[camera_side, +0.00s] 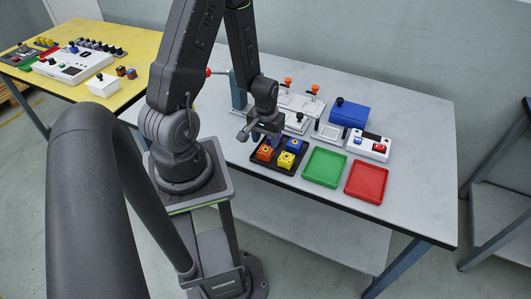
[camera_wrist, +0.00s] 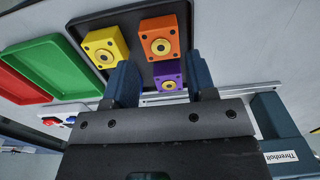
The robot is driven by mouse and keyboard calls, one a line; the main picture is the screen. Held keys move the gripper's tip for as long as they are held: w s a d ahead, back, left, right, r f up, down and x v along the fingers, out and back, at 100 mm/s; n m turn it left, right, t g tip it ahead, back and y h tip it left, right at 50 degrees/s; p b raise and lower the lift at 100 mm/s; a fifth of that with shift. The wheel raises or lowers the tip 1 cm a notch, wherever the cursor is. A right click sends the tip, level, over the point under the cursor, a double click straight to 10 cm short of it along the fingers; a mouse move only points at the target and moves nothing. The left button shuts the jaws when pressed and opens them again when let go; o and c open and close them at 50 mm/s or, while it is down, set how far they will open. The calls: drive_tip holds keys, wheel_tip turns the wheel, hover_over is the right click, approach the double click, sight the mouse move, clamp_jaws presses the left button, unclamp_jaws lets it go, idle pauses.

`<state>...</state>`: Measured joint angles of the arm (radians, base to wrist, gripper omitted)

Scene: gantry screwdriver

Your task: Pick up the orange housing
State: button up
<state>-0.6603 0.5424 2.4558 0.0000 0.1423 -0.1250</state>
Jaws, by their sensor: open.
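The orange housing (camera_side: 265,153) sits in the black tray (camera_side: 262,166), at the tray's left side in the side view. In the wrist view the orange housing (camera_wrist: 160,38) lies just beyond my gripper (camera_wrist: 162,72), whose two dark blue fingers are apart with nothing held. A purple housing (camera_wrist: 169,76) shows between and below the fingers in that view. A yellow housing (camera_wrist: 105,47) is beside the orange one. In the side view my gripper (camera_side: 266,136) hangs over the back of the tray, its fingertips partly hidden.
A blue housing (camera_side: 293,146) and the yellow housing (camera_side: 286,160) share the tray. A green tray (camera_side: 325,167) and a red tray (camera_side: 367,182) lie to the right. Behind are a fixture with orange-handled clamps (camera_side: 288,83), a blue box (camera_side: 349,113) and a white control box (camera_side: 368,144).

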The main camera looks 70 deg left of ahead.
sight(266, 149)
drive_tip(key=shift+f, duration=2.4)
drive_tip(key=c, duration=0.6)
drive_tip(key=shift+r, duration=0.15)
